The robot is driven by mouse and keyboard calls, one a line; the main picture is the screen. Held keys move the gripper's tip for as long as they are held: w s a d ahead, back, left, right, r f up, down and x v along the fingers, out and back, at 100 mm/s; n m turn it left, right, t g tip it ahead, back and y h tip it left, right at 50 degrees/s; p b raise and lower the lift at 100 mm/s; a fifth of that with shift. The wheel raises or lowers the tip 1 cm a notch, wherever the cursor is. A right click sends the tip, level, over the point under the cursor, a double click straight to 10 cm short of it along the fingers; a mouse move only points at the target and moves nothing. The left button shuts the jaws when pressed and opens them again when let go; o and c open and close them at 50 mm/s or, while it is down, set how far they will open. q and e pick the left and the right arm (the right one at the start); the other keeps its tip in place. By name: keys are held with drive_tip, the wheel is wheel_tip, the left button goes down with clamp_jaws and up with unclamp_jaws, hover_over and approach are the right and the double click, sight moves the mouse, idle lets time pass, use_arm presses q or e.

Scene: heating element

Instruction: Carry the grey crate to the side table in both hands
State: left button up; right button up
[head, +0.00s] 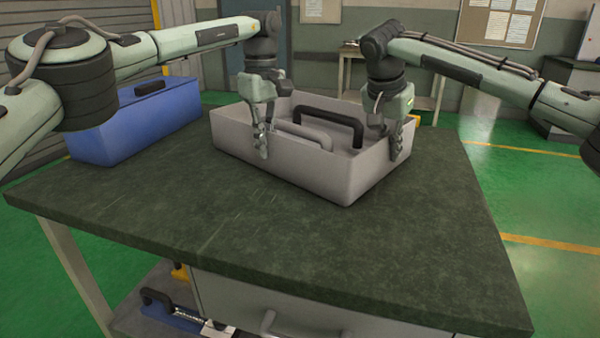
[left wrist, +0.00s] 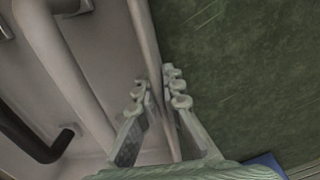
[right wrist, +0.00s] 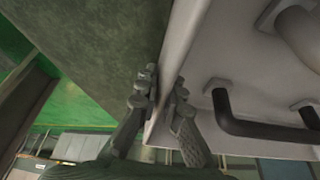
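The grey crate (head: 300,170) sits on the dark green bench top (head: 230,240). A black handle (head: 330,118) and a grey handle (head: 303,136) show inside it. My left gripper (head: 264,130) has one finger inside and one outside the crate's near left wall; in the left wrist view its fingertips (left wrist: 158,92) close on that wall. My right gripper (head: 388,135) straddles the right wall, and its fingertips (right wrist: 164,88) press on both sides of it in the right wrist view. A pale table (head: 428,101), possibly the side table, stands behind, partly hidden by my right arm.
A blue crate (head: 130,130) with a black handle stands left of the grey crate on the bench. The bench's front and right are clear. Green floor (head: 500,190) lies open to the right. A shelf below holds tools, and a grey cabinet (head: 575,95) stands far right.

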use_arm(q)
drive_tip(key=o, duration=0.3)
drive_tip(key=shift+s+r, duration=0.1)
drive_tip(key=shift+r, duration=0.15)
use_arm(e)
drive_tip(key=o, duration=0.3)
drive_tip(key=shift+s+r, duration=0.1)
drive_tip(key=shift+r, duration=0.1)
use_arm(q)
drive_tip(key=shift+o, duration=0.2)
use_arm(e)
drive_tip(key=shift+o, duration=0.2)
use_arm(q)
wheel_tip(320, 180, up, 7)
drive_tip(key=shift+r, duration=0.2)
use_arm(e)
drive_tip(key=v, duration=1.2)
